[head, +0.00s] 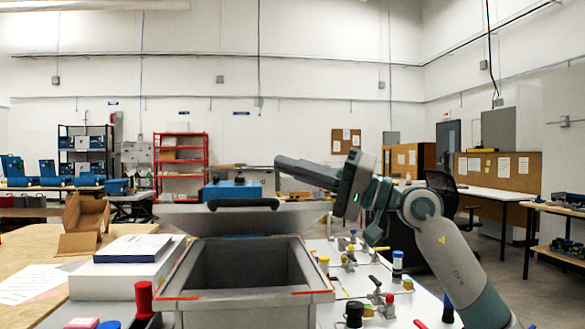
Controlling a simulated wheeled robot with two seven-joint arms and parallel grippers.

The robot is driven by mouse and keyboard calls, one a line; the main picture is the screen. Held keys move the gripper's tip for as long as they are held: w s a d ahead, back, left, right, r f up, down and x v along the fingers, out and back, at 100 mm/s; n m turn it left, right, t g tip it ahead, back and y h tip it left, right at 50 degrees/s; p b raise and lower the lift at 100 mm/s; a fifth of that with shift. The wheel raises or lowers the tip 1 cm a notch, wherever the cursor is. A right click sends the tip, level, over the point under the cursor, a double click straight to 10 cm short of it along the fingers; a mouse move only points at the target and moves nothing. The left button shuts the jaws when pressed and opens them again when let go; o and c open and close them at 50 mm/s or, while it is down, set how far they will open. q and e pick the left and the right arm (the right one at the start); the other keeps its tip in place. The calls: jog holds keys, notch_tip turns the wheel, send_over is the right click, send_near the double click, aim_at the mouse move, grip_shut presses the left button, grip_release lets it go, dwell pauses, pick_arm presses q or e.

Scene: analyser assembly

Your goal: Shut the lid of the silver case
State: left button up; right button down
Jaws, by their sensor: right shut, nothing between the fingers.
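The silver case (174,290) stands open at the bottom centre, its inside dark grey and looking empty. Its lid (300,216) is raised at the back of the case, with a black handle (243,203) along its upper edge. My right gripper (280,163) comes in from the right and points left, its fingers together with nothing between them. It is above the right part of the lid and appears apart from it; how far away in depth I cannot tell. My left gripper is not in view.
A white box with a book (133,248) on top and a red spool (144,298) stand close left of the case. To the right, a white board (345,285) carries several coloured valves and small parts. A blue device (232,188) shows behind the lid.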

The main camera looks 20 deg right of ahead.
jog(key=shift+s, duration=0.1)
dwell(0.3)
